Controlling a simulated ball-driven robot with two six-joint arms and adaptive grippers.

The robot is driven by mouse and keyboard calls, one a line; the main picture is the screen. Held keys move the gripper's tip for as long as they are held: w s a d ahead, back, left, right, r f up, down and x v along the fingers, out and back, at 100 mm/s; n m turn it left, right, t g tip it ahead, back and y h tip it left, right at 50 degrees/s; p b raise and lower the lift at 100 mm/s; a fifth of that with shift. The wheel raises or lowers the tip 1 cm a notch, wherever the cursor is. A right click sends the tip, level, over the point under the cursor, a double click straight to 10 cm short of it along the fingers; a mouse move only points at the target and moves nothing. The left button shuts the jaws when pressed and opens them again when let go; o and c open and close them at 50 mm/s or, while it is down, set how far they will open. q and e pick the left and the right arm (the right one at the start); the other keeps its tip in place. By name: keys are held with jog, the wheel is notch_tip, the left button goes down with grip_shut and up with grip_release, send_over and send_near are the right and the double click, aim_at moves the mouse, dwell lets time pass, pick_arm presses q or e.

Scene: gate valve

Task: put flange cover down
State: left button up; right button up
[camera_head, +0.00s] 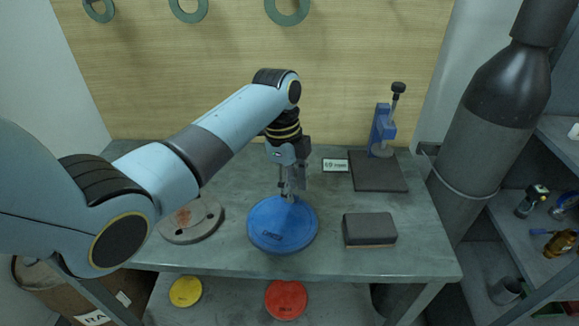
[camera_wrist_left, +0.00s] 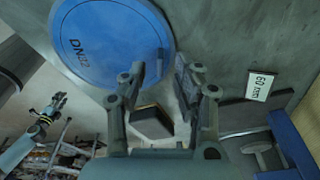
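The blue round flange cover (camera_head: 270,235) lies flat-looking on the workbench (camera_head: 330,262), left of its middle. My left gripper (camera_head: 290,191) points down at the cover's far rim. In the wrist view its fingers (camera_wrist_left: 160,75) stand apart, one over the cover's face and one just outside its rim, with a gap between them. Whether a finger touches the cover I cannot tell. My right gripper (camera_wrist_left: 50,103) shows small in the wrist view, empty, with spread fingers.
A grey plate with holes (camera_head: 205,225) lies left of the cover, and a dark block (camera_head: 370,229) lies right. Behind stand a small sign (camera_head: 335,166) and a blue stand (camera_head: 381,130) on a dark base. Yellow (camera_head: 185,291) and red (camera_head: 286,299) discs lie below.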

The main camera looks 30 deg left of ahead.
pick_arm(q)
notch_tip(320, 180, up, 11)
jog(key=a+b, duration=0.1)
jog(key=shift+a+f, duration=0.15)
jog(key=shift+a, duration=0.2)
jog(key=shift+s+f, duration=0.1)
